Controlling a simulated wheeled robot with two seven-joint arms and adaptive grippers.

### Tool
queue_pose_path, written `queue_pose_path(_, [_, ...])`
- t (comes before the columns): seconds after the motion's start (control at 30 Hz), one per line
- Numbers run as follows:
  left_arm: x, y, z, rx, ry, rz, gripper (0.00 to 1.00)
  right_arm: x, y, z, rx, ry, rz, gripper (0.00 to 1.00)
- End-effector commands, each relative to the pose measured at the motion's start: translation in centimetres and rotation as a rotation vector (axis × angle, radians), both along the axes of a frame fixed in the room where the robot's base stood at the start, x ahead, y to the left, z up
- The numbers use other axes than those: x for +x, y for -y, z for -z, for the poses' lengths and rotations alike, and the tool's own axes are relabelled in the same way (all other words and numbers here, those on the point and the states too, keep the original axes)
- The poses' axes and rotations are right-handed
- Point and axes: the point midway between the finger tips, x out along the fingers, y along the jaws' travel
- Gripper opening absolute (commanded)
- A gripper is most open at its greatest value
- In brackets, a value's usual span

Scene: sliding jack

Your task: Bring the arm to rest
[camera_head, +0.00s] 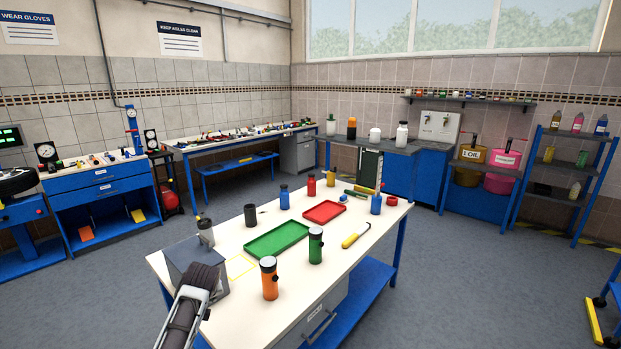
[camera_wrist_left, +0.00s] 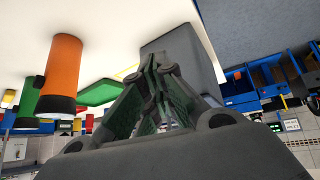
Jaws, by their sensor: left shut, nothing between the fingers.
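My left gripper (camera_head: 204,274) is at the near left corner of the white-topped table (camera_head: 335,252), in front of a grey box-like block (camera_head: 183,254). In the left wrist view its fingertips (camera_wrist_left: 157,62) meet, with nothing between them. The grey block (camera_wrist_left: 185,45) shows just beyond the fingers; whether they touch it I cannot tell. My left forearm enters the head view from the bottom left. My right gripper is in neither view.
An orange cylinder (camera_head: 269,279) and a green cylinder (camera_head: 315,246) stand upright near the table's front edge, right of the gripper. A green tray (camera_head: 277,239) and a red tray (camera_head: 324,211) lie behind. Floor left of the table (camera_head: 110,285) is clear.

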Motion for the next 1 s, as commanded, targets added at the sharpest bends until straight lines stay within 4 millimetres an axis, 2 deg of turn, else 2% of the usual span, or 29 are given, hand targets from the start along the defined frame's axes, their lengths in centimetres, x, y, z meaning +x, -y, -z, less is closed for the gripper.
queue_pose_path(0.1, [-2.5,0.9,1.7,0.009,-0.032,0.044,0.0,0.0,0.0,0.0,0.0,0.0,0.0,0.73])
queue_pose_path(0.5, [-10.6,3.4,5.6,0.035,-0.127,0.195,0.0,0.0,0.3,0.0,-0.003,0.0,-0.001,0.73])
queue_pose_path(1.0, [-21.3,6.3,8.0,0.049,-0.235,0.385,0.0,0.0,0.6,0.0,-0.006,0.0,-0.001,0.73])
